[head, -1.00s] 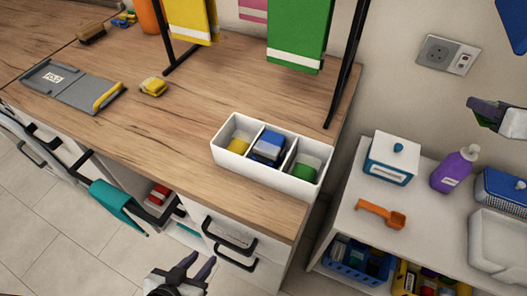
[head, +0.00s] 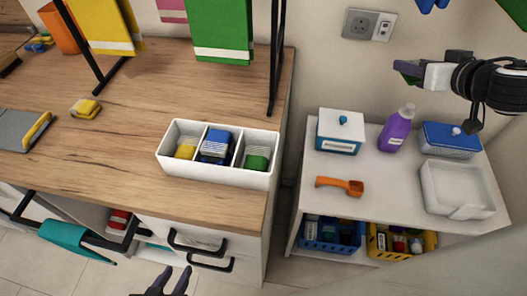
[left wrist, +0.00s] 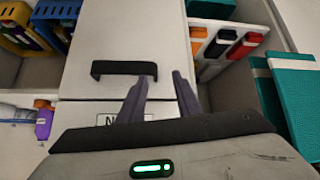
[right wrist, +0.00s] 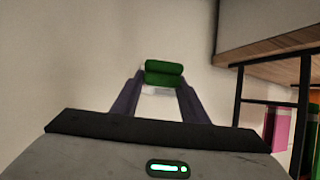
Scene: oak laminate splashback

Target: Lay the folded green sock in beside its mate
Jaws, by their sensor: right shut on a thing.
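The folded green sock (right wrist: 164,73) is between the fingers of my right gripper (right wrist: 156,92) in the right wrist view. In the head view my right gripper (head: 410,72) is shut on it, in the air above the white side shelf, with little of the sock showing. Its green mate (head: 257,158) lies in the right compartment of the white three-part box (head: 218,173) on the counter. The middle compartment holds blue socks (head: 215,144) and the left one yellow (head: 186,150). My left gripper (head: 172,278) is open and empty, low in front of the drawers; its fingers stand apart in the left wrist view (left wrist: 158,88).
A folded yellow sock (head: 85,108) and a grey folding board (head: 20,128) lie on the wooden counter (head: 130,125). A black rack with hanging towels (head: 222,30) stands behind the box. The side shelf holds a purple bottle (head: 397,128), a white-and-blue box (head: 340,132) and an orange scoop (head: 340,186).

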